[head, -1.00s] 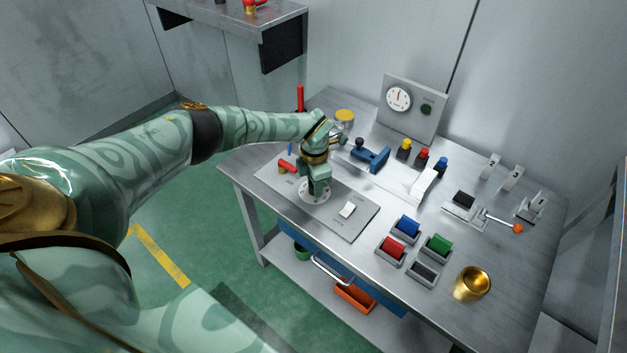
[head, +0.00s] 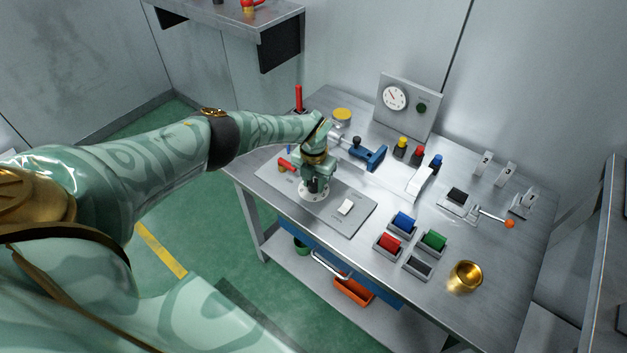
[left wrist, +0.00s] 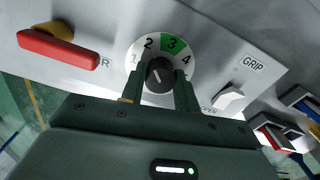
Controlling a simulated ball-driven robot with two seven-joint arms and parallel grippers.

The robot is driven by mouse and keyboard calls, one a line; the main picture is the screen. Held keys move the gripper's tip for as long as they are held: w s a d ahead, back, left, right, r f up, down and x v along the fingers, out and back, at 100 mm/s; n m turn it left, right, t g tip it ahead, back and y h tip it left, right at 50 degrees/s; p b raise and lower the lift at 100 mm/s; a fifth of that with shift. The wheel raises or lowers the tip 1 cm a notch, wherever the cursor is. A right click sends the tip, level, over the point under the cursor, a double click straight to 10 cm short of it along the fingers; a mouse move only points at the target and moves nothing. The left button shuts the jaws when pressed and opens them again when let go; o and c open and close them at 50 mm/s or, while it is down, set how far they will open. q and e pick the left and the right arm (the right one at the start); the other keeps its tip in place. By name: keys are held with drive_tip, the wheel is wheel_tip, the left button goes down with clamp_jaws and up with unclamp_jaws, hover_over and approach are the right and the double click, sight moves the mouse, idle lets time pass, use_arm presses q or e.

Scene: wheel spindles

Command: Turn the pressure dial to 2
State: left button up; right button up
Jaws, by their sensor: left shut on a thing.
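The pressure dial (left wrist: 134,60) is a white disc marked 1 to 4 with a green sector at 3, set in a grey panel. Its black knob (left wrist: 160,72) bears a short white mark that seems to lean up and left, toward the 2. My left gripper (left wrist: 159,92) is shut on the knob, one finger at each side. In the head view my left gripper (head: 314,189) points down over the dial (head: 309,197) and hides much of it. The gauge (head: 395,97) on the upright back panel has a red needle pointing up and left. My right gripper is not in view.
A red-handled lever (left wrist: 58,50) lies left of the dial, and a white rocker switch (left wrist: 231,99) is to its right.

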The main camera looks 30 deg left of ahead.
sight(314, 182)
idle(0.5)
use_arm(q)
drive_tip(key=o, duration=1)
drive_tip(key=shift+c, duration=0.2)
wheel_tip(314, 182, up, 16)
drive_tip(key=p, duration=0.6)
drive_tip(key=shift+r+p, duration=0.2)
drive_tip(key=shift+p, duration=0.2)
